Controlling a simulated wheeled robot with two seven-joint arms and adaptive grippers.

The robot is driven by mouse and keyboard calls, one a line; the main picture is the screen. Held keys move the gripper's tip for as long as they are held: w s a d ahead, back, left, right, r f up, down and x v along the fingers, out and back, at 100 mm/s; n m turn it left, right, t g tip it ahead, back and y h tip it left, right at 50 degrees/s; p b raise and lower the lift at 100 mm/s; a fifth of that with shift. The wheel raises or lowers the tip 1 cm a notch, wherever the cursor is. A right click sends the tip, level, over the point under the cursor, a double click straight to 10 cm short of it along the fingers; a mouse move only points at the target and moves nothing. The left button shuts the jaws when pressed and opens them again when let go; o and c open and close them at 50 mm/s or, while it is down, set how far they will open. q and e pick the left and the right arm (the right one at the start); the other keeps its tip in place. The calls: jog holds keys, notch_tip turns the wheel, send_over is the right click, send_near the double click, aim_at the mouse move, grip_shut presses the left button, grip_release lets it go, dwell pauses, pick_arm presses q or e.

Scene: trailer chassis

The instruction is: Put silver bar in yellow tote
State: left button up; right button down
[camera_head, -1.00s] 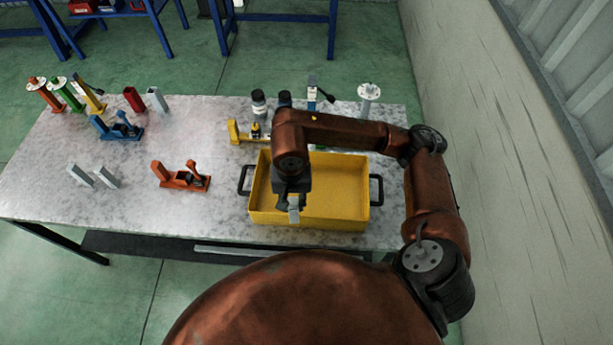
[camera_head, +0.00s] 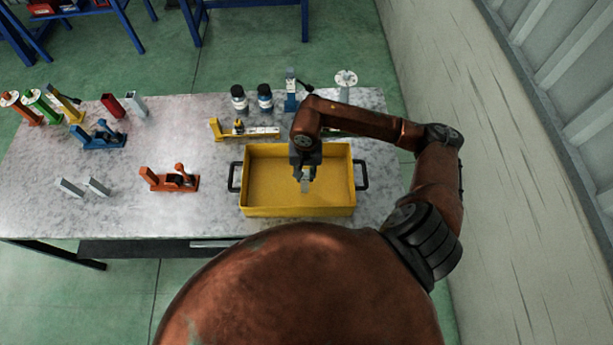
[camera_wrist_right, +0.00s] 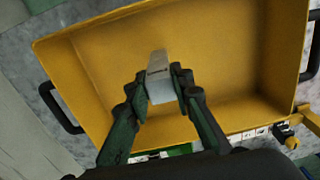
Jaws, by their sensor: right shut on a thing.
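The yellow tote (camera_head: 268,211) stands on the table with black handles at its two ends. My right gripper (camera_head: 305,176) is over the inside of the tote, right of its middle in the head view. It is shut on a silver bar (camera_head: 305,185), which hangs down from the fingers. In the right wrist view the silver bar (camera_wrist_right: 160,78) sits between the two fingertips (camera_wrist_right: 160,88), with the yellow tote (camera_wrist_right: 95,60) around and below it. I cannot tell whether the bar touches the tote floor. My left gripper is not in view.
Two more silver bars (camera_head: 72,187) (camera_head: 98,186) lie on the table (camera_head: 140,225) at left. An orange tool (camera_head: 170,180) is left of the tote. A yellow tool (camera_head: 235,130), two dark bottles (camera_head: 239,98) and a blue-based tool (camera_head: 291,95) stand behind it. A wall (camera_head: 470,150) is at right.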

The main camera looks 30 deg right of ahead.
jog(key=shift+d+f, duration=0.25)
jog(key=shift+f, duration=0.05)
jog(key=f+p, duration=0.2)
jog(key=f, duration=0.1)
jog(key=shift+w+d, duration=0.15)
jog(key=shift+d, duration=0.05)
jog(key=shift+f, duration=0.45)
jog(key=c, duration=2.2)
grip_release()
jog(key=shift+b, duration=0.3)
jog(key=o, duration=0.5)
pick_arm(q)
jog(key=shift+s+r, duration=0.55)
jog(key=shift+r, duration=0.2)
